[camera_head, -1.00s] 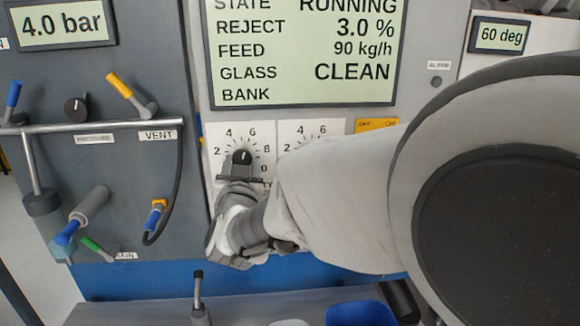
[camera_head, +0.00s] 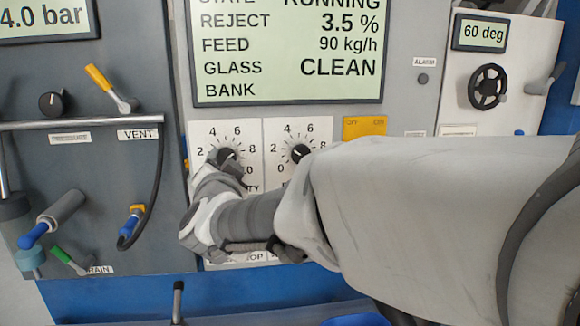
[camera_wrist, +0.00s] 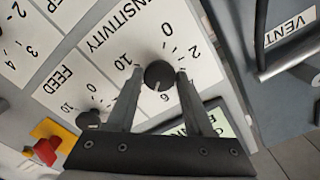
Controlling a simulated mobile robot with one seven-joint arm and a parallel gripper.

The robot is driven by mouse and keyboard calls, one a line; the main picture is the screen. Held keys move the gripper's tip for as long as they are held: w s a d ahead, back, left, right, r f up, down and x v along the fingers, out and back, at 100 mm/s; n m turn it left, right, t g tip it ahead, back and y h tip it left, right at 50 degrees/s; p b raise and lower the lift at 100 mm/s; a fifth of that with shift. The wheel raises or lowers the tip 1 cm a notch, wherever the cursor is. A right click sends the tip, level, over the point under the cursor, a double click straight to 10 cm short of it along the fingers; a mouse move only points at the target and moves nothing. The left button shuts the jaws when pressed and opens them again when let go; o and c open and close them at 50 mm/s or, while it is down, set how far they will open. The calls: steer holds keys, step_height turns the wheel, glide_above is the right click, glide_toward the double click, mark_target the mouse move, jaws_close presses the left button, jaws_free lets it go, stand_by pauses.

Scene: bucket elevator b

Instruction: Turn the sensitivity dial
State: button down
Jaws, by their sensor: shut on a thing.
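The sensitivity dial (camera_head: 228,157) is a black round knob on a white scale plate, the left of two dials below the big screen. In the wrist view the dial (camera_wrist: 159,75) sits beside the printed word SENSITIVITY, its white mark near the 6. My gripper (camera_wrist: 159,80) has one finger on each side of the knob, shut on it. In the head view my gripper (camera_head: 224,166) reaches the dial from below, and my wrist hides the lower part of the scale plate.
The screen (camera_head: 288,50) reads REJECT 3.5 %. A red button (camera_wrist: 46,150) shows in the wrist view. The vent pipe and cable (camera_head: 153,190) are to the left.

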steer(key=shift+r, duration=0.1)
steer(key=shift+c, duration=1.5)
jaws_free()
steer(key=p+v, duration=0.1)
steer(key=v, duration=1.6)
steer(key=shift+s+d, duration=0.15)
steer(key=shift+s, duration=0.05)
steer(key=shift+w, duration=0.1)
